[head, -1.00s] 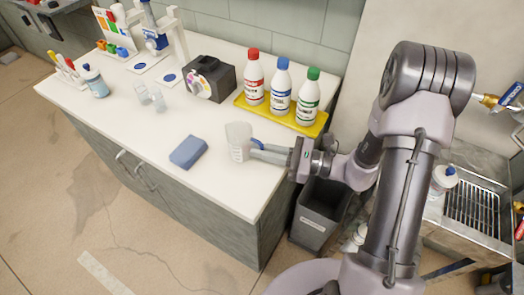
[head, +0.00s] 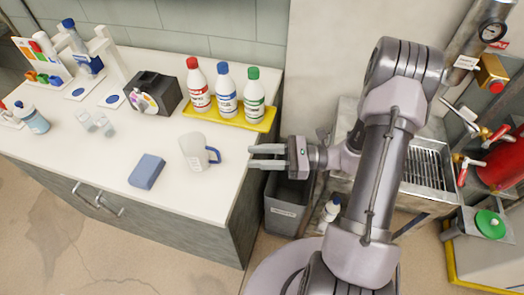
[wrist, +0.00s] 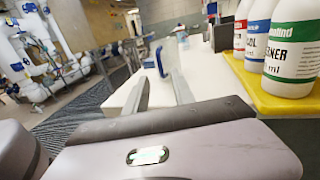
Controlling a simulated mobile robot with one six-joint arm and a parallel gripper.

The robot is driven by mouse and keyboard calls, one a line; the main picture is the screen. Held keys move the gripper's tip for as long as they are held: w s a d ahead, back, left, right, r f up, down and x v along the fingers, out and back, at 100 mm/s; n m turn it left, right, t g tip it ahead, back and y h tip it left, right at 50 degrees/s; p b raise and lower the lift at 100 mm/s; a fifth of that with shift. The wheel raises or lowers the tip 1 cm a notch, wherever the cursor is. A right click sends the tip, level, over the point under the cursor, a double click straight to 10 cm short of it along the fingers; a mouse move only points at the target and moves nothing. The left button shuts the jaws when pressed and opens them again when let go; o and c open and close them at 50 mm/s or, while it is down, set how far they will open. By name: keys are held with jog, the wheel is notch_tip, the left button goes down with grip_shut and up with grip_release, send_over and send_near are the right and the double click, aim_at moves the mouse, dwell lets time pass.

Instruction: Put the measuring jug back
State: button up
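The measuring jug (head: 194,153) is a clear, pale cup with a blue handle on its right side. It stands on the white counter (head: 110,165), between the blue sponge-like block and the yellow tray. My gripper (head: 252,157) is to the right of the jug, near the counter's right edge, with its two fingers apart and nothing between them. A gap shows between the fingertips and the handle. In the wrist view the jug's blue handle (wrist: 160,62) shows ahead of my open gripper (wrist: 160,88); the jug body is hard to make out.
A blue block (head: 147,171) lies left of the jug. Red-, blue- and green-capped bottles stand on a yellow tray (head: 262,126) behind it. Two small clear beakers (head: 95,123) stand further left. A grey bin (head: 286,205) is below the counter's right end.

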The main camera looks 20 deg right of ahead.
jog(key=s+a+r+n+h, duration=0.3)
jog(key=s+r+n+h, duration=0.4)
jog(key=r+n, duration=0.1)
jog(key=s+a+r+n+g+h, duration=0.1)
jog(key=s+a+r+n+h, duration=0.1)
jog(key=s+r+n+h, duration=0.5)
notch_tip(320, 180, up, 3)
jog(key=n, duration=0.3)
jog(key=shift+a+f+h, duration=0.2)
jog(key=shift+a+h, duration=0.1)
jog(key=shift+a, duration=0.1)
jog(key=shift+d, duration=0.15)
